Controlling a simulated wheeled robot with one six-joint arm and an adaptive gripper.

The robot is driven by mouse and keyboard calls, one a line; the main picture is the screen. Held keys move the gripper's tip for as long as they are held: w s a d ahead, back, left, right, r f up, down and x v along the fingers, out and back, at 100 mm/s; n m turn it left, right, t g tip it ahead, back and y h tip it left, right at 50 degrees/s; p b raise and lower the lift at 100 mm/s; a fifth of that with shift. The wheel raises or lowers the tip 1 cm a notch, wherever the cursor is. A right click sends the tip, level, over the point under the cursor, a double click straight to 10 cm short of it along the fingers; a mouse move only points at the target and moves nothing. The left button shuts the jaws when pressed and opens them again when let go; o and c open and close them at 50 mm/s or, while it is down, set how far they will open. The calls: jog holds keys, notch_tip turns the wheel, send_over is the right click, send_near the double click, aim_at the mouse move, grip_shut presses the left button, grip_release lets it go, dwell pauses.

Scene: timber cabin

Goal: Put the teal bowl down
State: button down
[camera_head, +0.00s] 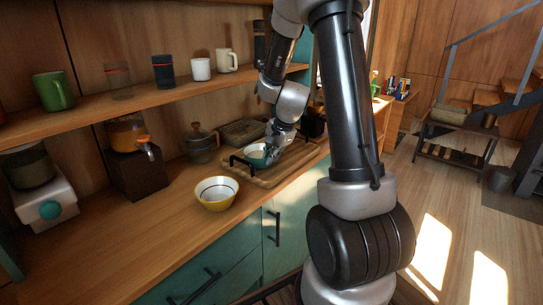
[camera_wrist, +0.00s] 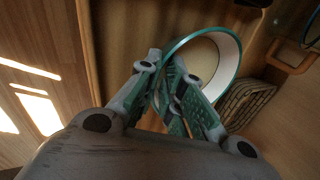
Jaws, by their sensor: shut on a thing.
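The teal bowl (camera_head: 256,153) has a teal outside and a white inside. In the head view it is at or just above the wooden tray (camera_head: 264,180) with black handles on the counter. I cannot tell whether it touches the tray. My gripper (camera_head: 270,152) is shut on the bowl's rim from the right side. In the wrist view the fingers (camera_wrist: 182,98) pinch the rim, and the bowl (camera_wrist: 226,62) shows as a teal ring with a white inner wall. Its lower part is hidden by the fingers.
A yellow bowl (camera_head: 216,193) stands on the counter at the front left of the tray. A glass jar (camera_head: 201,146) and a woven basket (camera_head: 243,131) are behind it. A shelf with mugs (camera_head: 200,69) runs above. The counter's front left is clear.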

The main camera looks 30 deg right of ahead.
jog(key=c, duration=1.6)
grip_release()
jog(key=shift+o, duration=0.2)
jog(key=a+v, duration=0.1)
jog(key=v, duration=1.1)
jog(key=s+a+r+n, duration=0.2)
jog(key=s+n, duration=0.3)
jog(key=s, duration=0.3)
jog(key=s+a+r+n, duration=0.2)
jog(key=s+n, duration=0.3)
jog(key=s, duration=0.3)
jog(key=s+a+r+n+h, duration=0.1)
jog(key=s+a+r+n, duration=0.1)
jog(key=s+r+n, duration=0.2)
jog(key=s+n, duration=0.1)
jog(key=s, duration=0.2)
jog(key=shift+s+a, duration=0.35)
jog(key=shift+s, duration=0.05)
